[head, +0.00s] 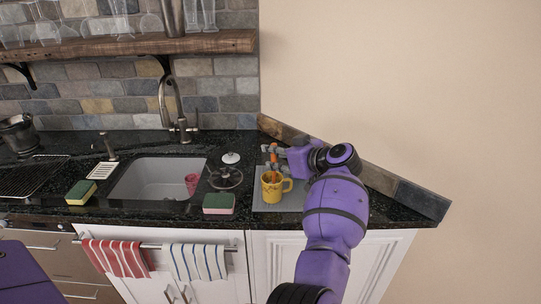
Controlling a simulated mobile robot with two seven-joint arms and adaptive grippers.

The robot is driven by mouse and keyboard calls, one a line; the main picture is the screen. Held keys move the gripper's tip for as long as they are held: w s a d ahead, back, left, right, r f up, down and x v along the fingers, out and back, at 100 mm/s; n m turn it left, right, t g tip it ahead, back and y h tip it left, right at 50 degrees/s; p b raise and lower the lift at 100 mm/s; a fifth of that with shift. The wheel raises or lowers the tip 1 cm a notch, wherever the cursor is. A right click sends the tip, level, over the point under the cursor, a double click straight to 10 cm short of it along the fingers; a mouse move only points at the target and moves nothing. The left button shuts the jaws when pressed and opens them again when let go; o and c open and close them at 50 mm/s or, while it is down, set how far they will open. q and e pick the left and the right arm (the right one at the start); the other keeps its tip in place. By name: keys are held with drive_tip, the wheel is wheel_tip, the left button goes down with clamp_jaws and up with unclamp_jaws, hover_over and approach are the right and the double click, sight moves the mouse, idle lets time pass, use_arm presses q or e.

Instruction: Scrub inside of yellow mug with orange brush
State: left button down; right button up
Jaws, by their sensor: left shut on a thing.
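The yellow mug (271,194) stands upright on a grey mat (292,202) on the dark counter, right of the sink, with its handle to the right. The orange brush (273,149) stands roughly upright at the mug, its upper part above the rim. Orange also shows at the mug's mouth, so its lower end appears to be inside. My left gripper (280,156) is shut on the brush, above and just behind the mug. The fingertips are small and partly hard to make out. My right gripper is not in view.
A green-and-pink sponge (218,203) and a glass lid (226,178) lie left of the mug. Another sponge (80,192) is left of the sink. A wooden ledge (385,181) borders the counter's right side.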

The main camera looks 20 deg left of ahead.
sight(274, 144)
use_arm(q)
drive_tip(key=shift+s+f, duration=0.15)
drive_tip(key=shift+r, duration=3.85)
drive_tip(key=shift+a+r, duration=0.15)
drive_tip(key=shift+r, duration=2.5)
